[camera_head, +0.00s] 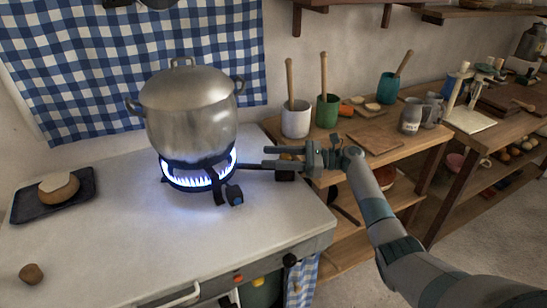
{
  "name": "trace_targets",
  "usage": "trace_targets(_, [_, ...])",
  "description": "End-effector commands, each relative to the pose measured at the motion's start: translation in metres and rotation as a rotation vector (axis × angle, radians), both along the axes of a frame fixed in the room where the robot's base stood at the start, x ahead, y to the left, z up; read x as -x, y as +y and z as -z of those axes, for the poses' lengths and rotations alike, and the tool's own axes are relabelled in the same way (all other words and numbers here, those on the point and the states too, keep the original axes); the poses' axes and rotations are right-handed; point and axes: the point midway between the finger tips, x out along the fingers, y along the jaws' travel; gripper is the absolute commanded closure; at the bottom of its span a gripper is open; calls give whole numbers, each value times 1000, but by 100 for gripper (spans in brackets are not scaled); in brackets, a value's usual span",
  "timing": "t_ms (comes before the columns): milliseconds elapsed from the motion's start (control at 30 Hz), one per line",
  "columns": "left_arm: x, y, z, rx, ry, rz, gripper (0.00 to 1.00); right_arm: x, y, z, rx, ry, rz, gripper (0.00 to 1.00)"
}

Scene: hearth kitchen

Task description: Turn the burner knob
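Black round knobs sit on the front edge of the white stove top (120,245): one at the right corner (290,260) and one lower left (225,301). A small dark piece with a blue face (235,195) is at the burner's front right; I cannot tell whether it is a knob. Blue flames burn on the burner (198,178) under a lidded metal pot (190,115). My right gripper (274,158) is right of the pot and flame, above the stove's right edge, pointing left. Its fingers look apart, with nothing seen between them. My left gripper is out of view.
A dark tray (24,208) with a round loaf (59,187) lies at left; a small brown lump (31,274) is at front left. A wooden table (335,165) with a white crock (296,120), a green cup (327,112) and grey mugs (412,118) stands right. The stove's front middle is clear.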

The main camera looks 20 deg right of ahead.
Motion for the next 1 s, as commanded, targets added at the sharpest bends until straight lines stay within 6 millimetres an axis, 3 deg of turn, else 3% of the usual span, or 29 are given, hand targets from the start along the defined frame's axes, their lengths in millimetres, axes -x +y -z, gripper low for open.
trace_targets(267, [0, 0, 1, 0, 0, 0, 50, 1, -3, 1, 0, 0, 1, 54])
trace_targets(467, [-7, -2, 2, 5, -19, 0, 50, 9, -18, 2, 1, 0, 2, 54])
trace_targets(867, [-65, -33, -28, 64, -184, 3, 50, 43, -82, 4, 3, 1, 2, 54])
trace_targets(1000, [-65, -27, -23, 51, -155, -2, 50, 56, -107, 3, 2, 1, 2, 54])
